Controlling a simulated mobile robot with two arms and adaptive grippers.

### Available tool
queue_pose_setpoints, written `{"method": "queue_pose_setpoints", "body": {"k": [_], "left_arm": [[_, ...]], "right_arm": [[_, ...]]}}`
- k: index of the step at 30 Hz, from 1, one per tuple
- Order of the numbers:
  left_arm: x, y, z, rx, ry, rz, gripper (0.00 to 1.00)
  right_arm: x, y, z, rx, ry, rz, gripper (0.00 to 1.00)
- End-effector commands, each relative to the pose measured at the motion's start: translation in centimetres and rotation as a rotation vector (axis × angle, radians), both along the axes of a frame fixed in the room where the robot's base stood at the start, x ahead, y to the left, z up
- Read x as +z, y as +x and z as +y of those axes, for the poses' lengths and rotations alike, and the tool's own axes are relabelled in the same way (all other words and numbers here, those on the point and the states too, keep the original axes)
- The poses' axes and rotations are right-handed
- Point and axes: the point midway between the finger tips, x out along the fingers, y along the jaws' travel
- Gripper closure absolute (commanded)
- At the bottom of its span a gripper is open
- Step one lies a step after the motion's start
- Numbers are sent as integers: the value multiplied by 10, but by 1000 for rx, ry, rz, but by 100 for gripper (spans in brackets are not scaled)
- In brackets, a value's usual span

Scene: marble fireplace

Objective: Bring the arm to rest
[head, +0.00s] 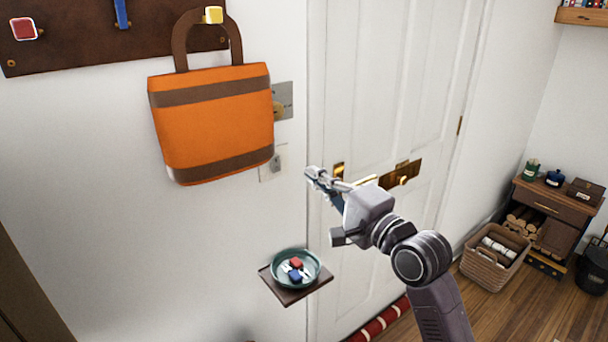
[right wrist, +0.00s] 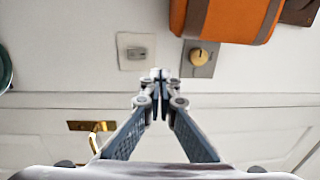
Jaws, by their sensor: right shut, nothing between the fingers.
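My right gripper (head: 312,173) is in front of the white door near its left edge, with the arm coming up from the lower right. In the right wrist view its fingers (right wrist: 160,76) meet at the tips with nothing between them. My left gripper is in neither view.
An orange bag (head: 215,125) hangs from a yellow hook (head: 213,15) on a dark rack (head: 110,45). A green dish (head: 296,268) with red and blue items sits on a small shelf (head: 292,296). The door (head: 385,80) has a brass handle (head: 402,180). A basket (head: 492,262) stands at right.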

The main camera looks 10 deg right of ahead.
Motion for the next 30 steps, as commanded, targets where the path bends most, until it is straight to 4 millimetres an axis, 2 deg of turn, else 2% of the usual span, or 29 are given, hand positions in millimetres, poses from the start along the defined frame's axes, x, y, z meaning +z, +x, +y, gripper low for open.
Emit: {"method": "queue_pose_setpoints", "body": {"k": [3,8,15,18,20,23,24,26,27,29,30], "left_arm": [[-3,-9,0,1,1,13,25],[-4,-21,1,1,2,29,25],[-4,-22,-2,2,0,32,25],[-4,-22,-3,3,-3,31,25],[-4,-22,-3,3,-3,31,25],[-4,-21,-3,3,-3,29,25],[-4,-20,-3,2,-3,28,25],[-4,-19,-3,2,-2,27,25],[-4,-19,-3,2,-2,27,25],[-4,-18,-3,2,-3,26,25],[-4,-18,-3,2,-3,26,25]], "right_arm": [[0,-9,-3,0,0,0,100],[2,-12,-4,1,0,0,100],[1,-12,-4,1,-1,1,100],[-11,-14,-3,-3,-36,17,100],[-31,-18,-1,-7,-96,42,100],[-85,-34,4,-9,-269,110,100],[-112,-44,6,-3,-360,145,100],[-154,-64,7,17,-510,201,100],[-181,-79,7,35,-609,237,100],[-220,-105,6,76,-757,292,100],[-244,-124,4,110,-853,330,100]]}}
